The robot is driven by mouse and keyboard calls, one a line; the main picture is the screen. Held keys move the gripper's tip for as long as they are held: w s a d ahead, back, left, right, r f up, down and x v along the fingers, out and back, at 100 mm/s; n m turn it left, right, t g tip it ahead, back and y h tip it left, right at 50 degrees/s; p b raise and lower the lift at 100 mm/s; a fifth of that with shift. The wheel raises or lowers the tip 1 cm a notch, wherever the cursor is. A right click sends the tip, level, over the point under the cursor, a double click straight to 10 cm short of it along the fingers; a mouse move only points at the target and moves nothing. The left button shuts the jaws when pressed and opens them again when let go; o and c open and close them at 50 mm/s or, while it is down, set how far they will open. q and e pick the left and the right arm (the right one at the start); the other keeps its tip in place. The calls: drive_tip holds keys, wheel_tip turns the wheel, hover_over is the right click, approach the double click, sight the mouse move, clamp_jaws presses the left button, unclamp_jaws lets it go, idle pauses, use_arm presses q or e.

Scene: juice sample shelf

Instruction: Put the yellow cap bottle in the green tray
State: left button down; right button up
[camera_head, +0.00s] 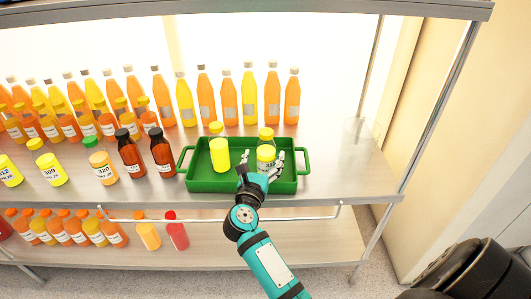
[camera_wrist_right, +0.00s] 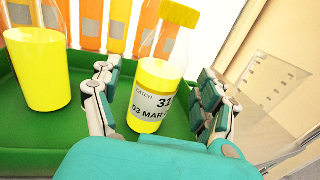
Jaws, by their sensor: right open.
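The green tray (camera_head: 200,184) sits on the upper shelf. A yellow cap bottle (camera_head: 266,152) with yellow juice and a white batch label stands in its right part. In the right wrist view the bottle (camera_wrist_right: 152,95) stands between the two fingers of my right gripper (camera_wrist_right: 160,108). The fingers are spread, with a gap on the right side; contact on the left is unclear. In the head view my right gripper (camera_head: 262,170) is at the tray's front right. A second yellow bottle (camera_head: 219,154) stands in the tray's left part. My left gripper is out of view.
Tall orange and yellow bottles (camera_head: 228,100) line the shelf behind the tray. Two dark brown bottles (camera_head: 161,153) stand close to the tray's left handle. More juice bottles fill the shelf's left side. A shelf post (camera_head: 428,130) stands at right.

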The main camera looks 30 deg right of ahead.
sight(264, 158)
drive_tip(key=v, duration=0.4)
drive_tip(key=shift+s+a+r, duration=0.1)
drive_tip(key=shift+s+a, duration=0.05)
drive_tip(key=shift+a, duration=0.1)
drive_tip(key=a+f+n+t+y, duration=0.3)
drive_tip(key=a+n+t+y, duration=0.65)
drive_tip(key=n, duration=1.35)
drive_tip(key=s+a+f+n+g+y, duration=0.3)
drive_tip(key=a+f+n+g+y, duration=0.15)
drive_tip(key=f+n, duration=0.2)
drive_tip(key=s+a+f+n+g+y, duration=0.3)
drive_tip(key=a+f+n+g+y, duration=0.15)
drive_tip(key=f+n, duration=0.2)
drive_tip(key=s+d+f+n+g+h, duration=0.2)
drive_tip(key=s+d+f+n+g, duration=0.2)
drive_tip(key=s+f, duration=0.4)
drive_tip(key=s+d+f+n+g+h, duration=0.3)
drive_tip(key=s+f+n+g, duration=0.3)
drive_tip(key=s+f, duration=0.3)
drive_tip(key=s+d+n, duration=0.1)
drive_tip(key=s, duration=0.2)
drive_tip(key=shift+s+d, duration=0.2)
drive_tip(key=shift+d, duration=0.1)
